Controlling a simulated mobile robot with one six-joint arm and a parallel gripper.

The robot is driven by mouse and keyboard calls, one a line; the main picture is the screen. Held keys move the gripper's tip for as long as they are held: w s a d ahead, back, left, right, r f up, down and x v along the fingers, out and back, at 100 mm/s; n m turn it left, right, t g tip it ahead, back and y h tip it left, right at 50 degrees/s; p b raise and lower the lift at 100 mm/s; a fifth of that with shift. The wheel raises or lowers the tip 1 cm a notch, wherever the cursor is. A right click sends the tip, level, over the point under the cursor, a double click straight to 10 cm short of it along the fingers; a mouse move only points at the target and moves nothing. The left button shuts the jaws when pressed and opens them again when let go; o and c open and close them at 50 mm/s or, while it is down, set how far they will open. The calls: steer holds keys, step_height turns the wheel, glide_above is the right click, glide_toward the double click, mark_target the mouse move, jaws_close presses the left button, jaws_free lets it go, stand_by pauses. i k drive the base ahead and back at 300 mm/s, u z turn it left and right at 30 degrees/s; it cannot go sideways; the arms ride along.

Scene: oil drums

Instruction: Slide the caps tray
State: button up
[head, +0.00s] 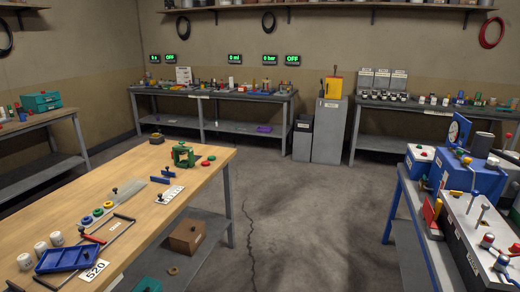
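A shallow blue tray (67,259) sits on the near left end of the wooden workbench (140,165); it is the likeliest caps tray, but I cannot read a name on it. A thin dark frame or rail with a handle (115,235) lies beside and behind it. Several coloured round pieces (97,212) sit in a row farther back; whether they are caps I cannot tell. My gripper is not in view.
White cups (41,249) stand behind the tray at left, and a white 520 card (94,270) lies at its right. A green device (184,155) stands at the far bench end. Open floor (300,220) lies between this bench and the blue machines (467,172).

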mark_target(186, 161)
steer(key=i, duration=2.5)
steer(key=u, duration=0.9)
steer(key=k, duration=0.15)
steer(key=z, duration=2.6)
steer(key=i, duration=0.2)
steer(key=z, duration=0.15)
